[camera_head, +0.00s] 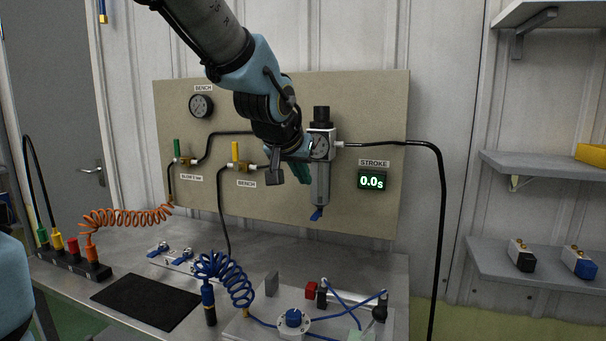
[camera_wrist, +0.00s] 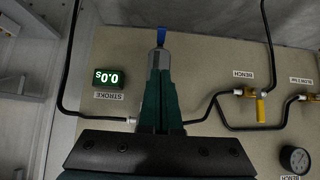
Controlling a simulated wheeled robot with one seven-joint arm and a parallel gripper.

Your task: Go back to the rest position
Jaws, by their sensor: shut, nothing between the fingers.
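My gripper (camera_head: 305,178) hangs in front of the tan panel (camera_head: 355,115), just left of the filter-regulator (camera_head: 323,185). Its dark green fingers are together and empty. In the wrist view, which is upside down, the closed fingers (camera_wrist: 160,75) cover most of the regulator; only its grey bowl and blue drain tip (camera_wrist: 161,36) show beyond them. I cannot tell whether the fingers touch the regulator. The stroke display (camera_head: 373,180) reads 0.0s and also shows in the wrist view (camera_wrist: 109,78).
On the panel are a gauge (camera_head: 200,106), a green-handled valve (camera_head: 177,150) and a yellow-handled valve (camera_head: 236,153). Shelves (camera_head: 535,165) stand right.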

